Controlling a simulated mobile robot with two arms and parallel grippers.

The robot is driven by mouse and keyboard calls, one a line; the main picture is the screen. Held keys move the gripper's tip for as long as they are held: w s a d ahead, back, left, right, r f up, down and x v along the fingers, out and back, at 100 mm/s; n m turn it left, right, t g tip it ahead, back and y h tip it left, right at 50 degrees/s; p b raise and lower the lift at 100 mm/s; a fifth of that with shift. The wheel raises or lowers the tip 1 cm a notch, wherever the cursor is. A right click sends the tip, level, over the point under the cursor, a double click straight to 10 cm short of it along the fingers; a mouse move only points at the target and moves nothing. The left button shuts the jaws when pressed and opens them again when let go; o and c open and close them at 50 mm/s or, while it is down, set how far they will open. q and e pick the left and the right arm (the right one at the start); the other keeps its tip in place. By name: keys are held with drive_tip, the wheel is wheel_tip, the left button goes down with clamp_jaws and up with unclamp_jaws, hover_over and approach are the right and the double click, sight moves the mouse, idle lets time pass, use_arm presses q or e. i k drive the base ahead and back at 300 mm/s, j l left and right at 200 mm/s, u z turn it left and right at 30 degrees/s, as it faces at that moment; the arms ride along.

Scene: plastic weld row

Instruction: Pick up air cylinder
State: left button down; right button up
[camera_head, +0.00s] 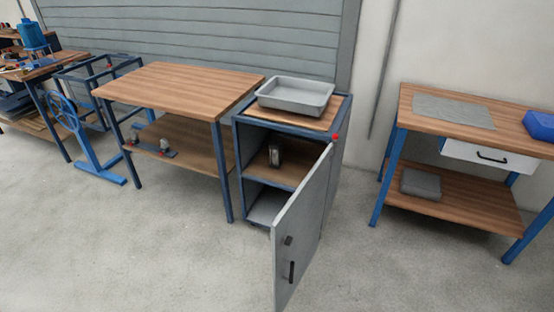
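A small upright dark and light grey object (275,153) stands on the wooden upper shelf inside an open cabinet (240,165). It may be the air cylinder, but it is too small to be sure. The cabinet's grey door (300,232) is swung open toward me and stands in front of the right part of the interior. Neither of my grippers is in view.
A grey tray (296,108) sits on the cabinet top. A wooden table (175,88) at its left carries small parts (166,150) on its lower shelf. A workbench (440,200) stands right, a blue wheeled frame (98,165) left. The front floor is clear.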

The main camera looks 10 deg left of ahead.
sight(275, 144)
drive_tip(key=j+z, duration=0.15)
drive_tip(key=z, duration=0.7)
drive_tip(key=i+j+z, duration=0.1)
drive_tip(key=j+z, duration=0.3)
drive_tip(key=j, duration=0.35)
drive_tip(key=j+z, duration=0.4)
drive_tip(key=j, duration=0.3)
drive_tip(key=k+j+z, duration=0.15)
drive_tip(key=j+z, duration=0.3)
drive_tip(key=j, duration=0.25)
